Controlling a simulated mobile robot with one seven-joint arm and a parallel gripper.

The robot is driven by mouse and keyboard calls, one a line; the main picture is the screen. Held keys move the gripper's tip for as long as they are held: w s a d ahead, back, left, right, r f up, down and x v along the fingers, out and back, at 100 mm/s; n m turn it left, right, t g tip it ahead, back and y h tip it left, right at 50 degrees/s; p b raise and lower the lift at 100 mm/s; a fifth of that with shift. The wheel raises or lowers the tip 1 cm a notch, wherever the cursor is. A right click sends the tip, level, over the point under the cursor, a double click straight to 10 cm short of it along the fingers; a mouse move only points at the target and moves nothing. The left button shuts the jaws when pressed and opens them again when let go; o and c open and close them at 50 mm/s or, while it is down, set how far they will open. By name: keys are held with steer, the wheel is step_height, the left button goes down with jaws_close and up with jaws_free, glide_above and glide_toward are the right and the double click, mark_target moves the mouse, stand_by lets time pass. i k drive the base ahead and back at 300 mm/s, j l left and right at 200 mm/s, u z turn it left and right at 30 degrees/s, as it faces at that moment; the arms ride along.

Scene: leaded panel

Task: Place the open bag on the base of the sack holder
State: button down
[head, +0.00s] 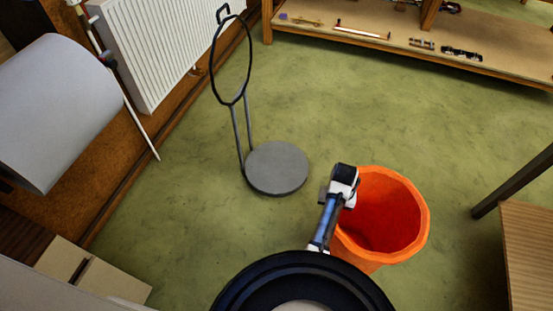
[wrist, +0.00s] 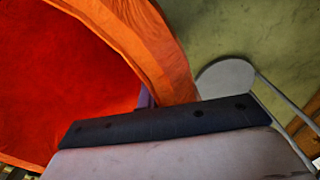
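The open bag (head: 412,237) is orange, with its wide mouth facing up. It stands right of my gripper (head: 345,187) in the head view. In the wrist view the bag (wrist: 165,55) fills the upper left, and its wall runs down to my gripper (wrist: 150,97). One finger shows at the inner side of the wall; the other is hidden. My gripper appears shut on the bag's rim. The bag's bottom is hidden. The sack holder's round grey base (head: 277,167) lies on the floor left of the bag, empty, with two posts and a black ring (head: 212,70). The base also shows in the wrist view (wrist: 226,76).
A white radiator (head: 165,45) is on the wall behind the holder. A low wooden shelf (head: 460,45) with small items stands at the back. A table corner (head: 525,250) and dark leg (head: 512,180) are at the right. Green floor around the base is clear.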

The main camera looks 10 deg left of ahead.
mark_target(276, 166)
steer(key=i+l+u, duration=0.25)
steer(key=i+l, duration=0.3)
steer(key=i, duration=0.3)
steer(key=i+l+u, duration=0.25)
steer(key=i+l, duration=0.45)
steer(key=i, duration=0.15)
